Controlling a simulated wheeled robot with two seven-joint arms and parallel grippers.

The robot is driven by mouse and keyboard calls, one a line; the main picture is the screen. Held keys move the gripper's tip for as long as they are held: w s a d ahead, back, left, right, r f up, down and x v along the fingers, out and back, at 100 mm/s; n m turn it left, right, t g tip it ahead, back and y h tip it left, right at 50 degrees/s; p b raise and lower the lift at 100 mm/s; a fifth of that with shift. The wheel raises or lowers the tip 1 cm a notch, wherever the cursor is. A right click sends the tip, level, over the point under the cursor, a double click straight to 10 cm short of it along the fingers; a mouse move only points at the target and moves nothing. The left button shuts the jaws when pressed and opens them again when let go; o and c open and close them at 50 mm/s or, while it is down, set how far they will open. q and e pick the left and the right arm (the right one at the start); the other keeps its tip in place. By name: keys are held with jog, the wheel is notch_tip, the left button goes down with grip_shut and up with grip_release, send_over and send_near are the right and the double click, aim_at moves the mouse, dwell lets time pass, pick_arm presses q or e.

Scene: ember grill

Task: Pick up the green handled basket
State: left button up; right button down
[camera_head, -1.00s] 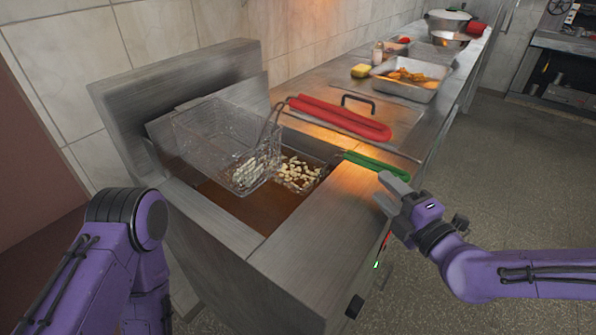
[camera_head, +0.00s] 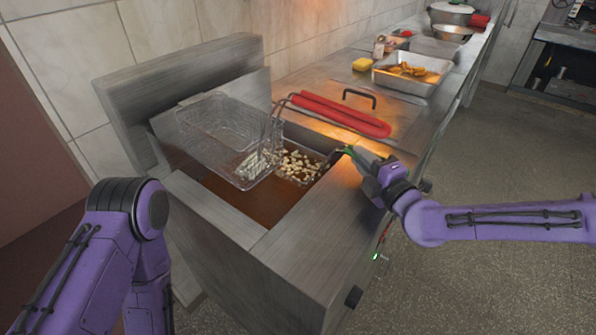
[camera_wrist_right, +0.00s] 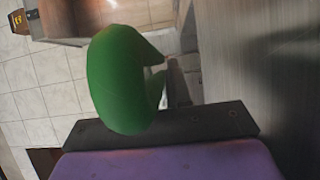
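The green handle (camera_head: 347,151) belongs to the basket (camera_head: 303,166) set low in the fryer, with pale fries in it. My right gripper (camera_head: 357,158) is at this handle and covers most of it. In the right wrist view the green handle (camera_wrist_right: 122,80) is large and close, right in front of the dark gripper base. The fingers do not show clearly, so I cannot tell if they are closed on it. My left arm is at the lower left; its gripper is out of view.
A wire basket (camera_head: 225,135) with a red handle (camera_head: 345,115) stands raised beside the green one. Brown oil fills the fryer well (camera_head: 235,203). A metal tray (camera_head: 412,80) of fried food and a yellow sponge (camera_head: 362,64) are farther back on the counter.

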jog(key=shift+r, duration=0.1)
notch_tip(320, 180, up, 28)
jog(key=p, duration=0.4)
